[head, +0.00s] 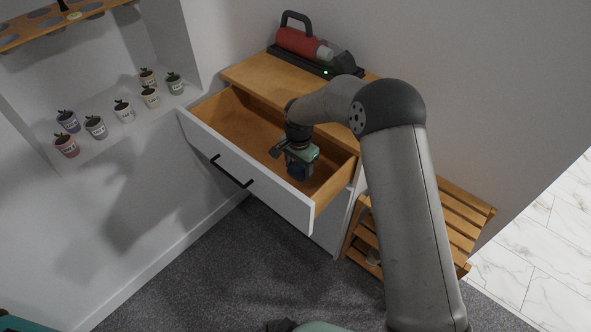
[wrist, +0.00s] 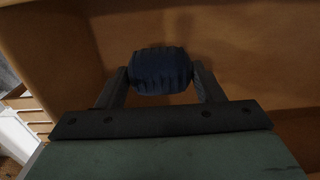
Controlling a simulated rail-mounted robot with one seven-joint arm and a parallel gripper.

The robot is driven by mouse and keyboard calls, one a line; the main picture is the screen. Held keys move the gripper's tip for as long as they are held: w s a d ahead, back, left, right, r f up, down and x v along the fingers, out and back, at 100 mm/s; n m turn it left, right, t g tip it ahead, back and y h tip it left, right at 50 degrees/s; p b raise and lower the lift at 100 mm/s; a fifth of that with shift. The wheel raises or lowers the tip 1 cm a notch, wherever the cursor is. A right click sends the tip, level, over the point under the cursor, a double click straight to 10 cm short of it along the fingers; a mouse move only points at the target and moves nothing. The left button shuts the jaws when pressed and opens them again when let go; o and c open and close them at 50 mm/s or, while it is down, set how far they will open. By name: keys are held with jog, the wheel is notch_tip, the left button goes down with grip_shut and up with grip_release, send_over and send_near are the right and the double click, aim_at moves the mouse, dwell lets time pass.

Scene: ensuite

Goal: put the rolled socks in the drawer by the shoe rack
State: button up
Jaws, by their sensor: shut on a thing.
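The rolled socks (wrist: 161,71) are a dark navy bundle, held between the two fingers of my gripper (wrist: 161,80) in the wrist view. In the head view, my gripper (head: 297,172) reaches down into the open drawer (head: 228,122), toward its right end. The dark bundle (head: 299,171) shows partly under the gripper there. The drawer has a white front with a black handle and a bare wooden inside. I cannot tell whether the socks touch the drawer floor. The slatted wooden shoe rack (head: 455,215) stands to the right of the drawer unit, partly hidden by my arm.
A red handheld vacuum (head: 297,43) lies on a black base on top of the drawer unit. Several small potted plants (head: 124,111) stand in the wall niche at left. Above them is a wooden rack (head: 45,22). Grey carpet (head: 215,275) is clear in front of the drawer.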

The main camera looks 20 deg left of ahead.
aim_at(299, 167)
jog(key=shift+f+p, duration=0.35)
jog(key=shift+f, duration=2.35)
jog(key=shift+f, duration=0.2)
jog(key=o, duration=1)
jog(key=shift+c, duration=0.2)
jog(key=shift+r, duration=0.1)
notch_tip(299, 167, up, 12)
jog(key=shift+r+b, duration=0.15)
jog(key=shift+b, duration=0.6)
